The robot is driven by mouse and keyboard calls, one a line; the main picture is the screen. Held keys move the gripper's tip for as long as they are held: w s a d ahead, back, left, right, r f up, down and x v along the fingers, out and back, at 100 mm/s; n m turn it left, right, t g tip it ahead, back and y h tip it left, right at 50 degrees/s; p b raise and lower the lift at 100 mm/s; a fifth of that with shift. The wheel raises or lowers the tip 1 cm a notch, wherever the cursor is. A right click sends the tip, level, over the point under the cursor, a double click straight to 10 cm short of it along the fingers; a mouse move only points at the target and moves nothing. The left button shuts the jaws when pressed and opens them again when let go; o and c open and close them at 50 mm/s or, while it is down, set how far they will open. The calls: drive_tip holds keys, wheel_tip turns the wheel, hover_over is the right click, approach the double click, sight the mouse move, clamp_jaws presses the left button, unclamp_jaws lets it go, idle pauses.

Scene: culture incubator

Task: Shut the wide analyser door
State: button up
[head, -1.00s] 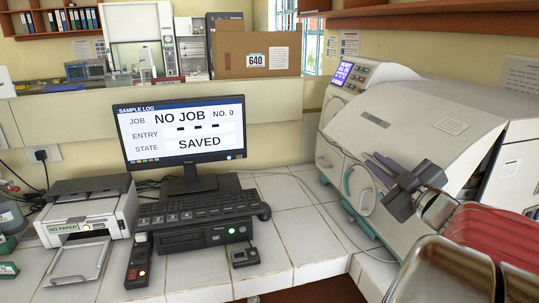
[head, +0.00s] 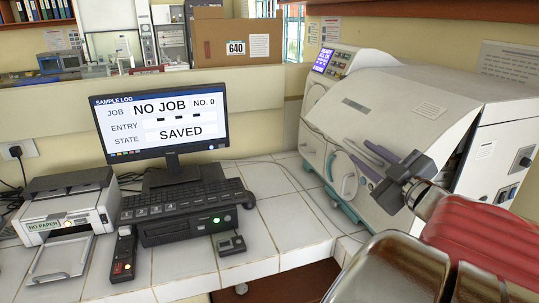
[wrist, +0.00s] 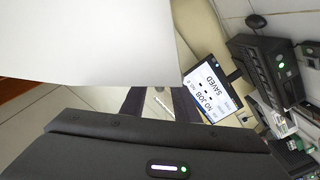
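The analyser (head: 500,165) is the large white machine on the right of the head view. Its wide door (head: 400,115) is the sloping pale front panel. A dark wedge-shaped gap shows between its right edge and the body, so it stands ajar. My gripper (head: 372,154) is in front of the door's lower part, with its grey fingers pointing up and left. I cannot tell whether they touch it. In the wrist view the fingers (wrist: 160,104) are apart with nothing seen between them. A broad white panel, apparently the door (wrist: 85,40), fills the upper left there.
A monitor (head: 160,125), keyboard (head: 180,197) and printer (head: 70,210) stand on the tiled bench to the left. A small dark device (head: 230,243) lies near the bench's front edge. A cardboard box (head: 237,40) sits on the ledge behind.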

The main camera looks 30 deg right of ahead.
drive_tip(key=v, duration=1)
drive_tip(key=shift+s, duration=0.35)
drive_tip(key=shift+w+a, duration=0.1)
drive_tip(key=shift+a, duration=0.05)
